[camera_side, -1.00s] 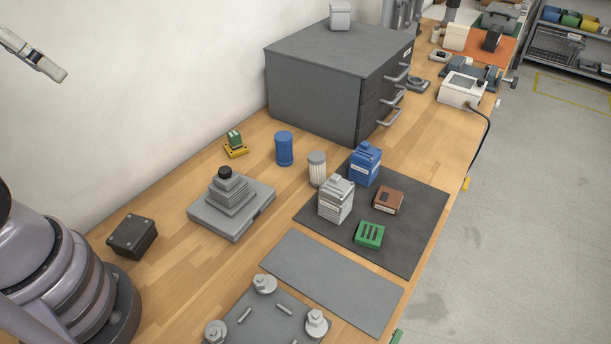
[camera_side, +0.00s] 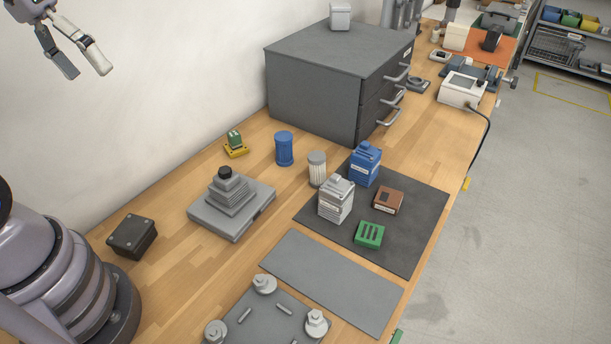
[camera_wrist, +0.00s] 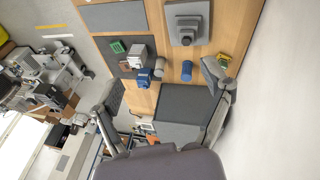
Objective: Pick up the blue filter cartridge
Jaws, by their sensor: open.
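The blue filter cartridge (camera_side: 284,148) is a ribbed blue cylinder standing upright on the wooden bench, in front of the grey drawer cabinet. It also shows in the wrist view (camera_wrist: 187,71), between my two fingers but well beyond them. My gripper (camera_side: 88,72) is at the upper left of the side view, high above the bench, with its fingers apart and nothing between them. In the wrist view its fingers (camera_wrist: 157,92) are spread wide at left and right. The cartridge is fully in sight.
A blue box-shaped unit (camera_side: 365,165) and a grey one (camera_side: 336,200) stand on the dark mat (camera_side: 413,240). The drawer cabinet (camera_side: 312,98) rises close behind. A green part on a yellow base (camera_side: 236,146) sits to the left.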

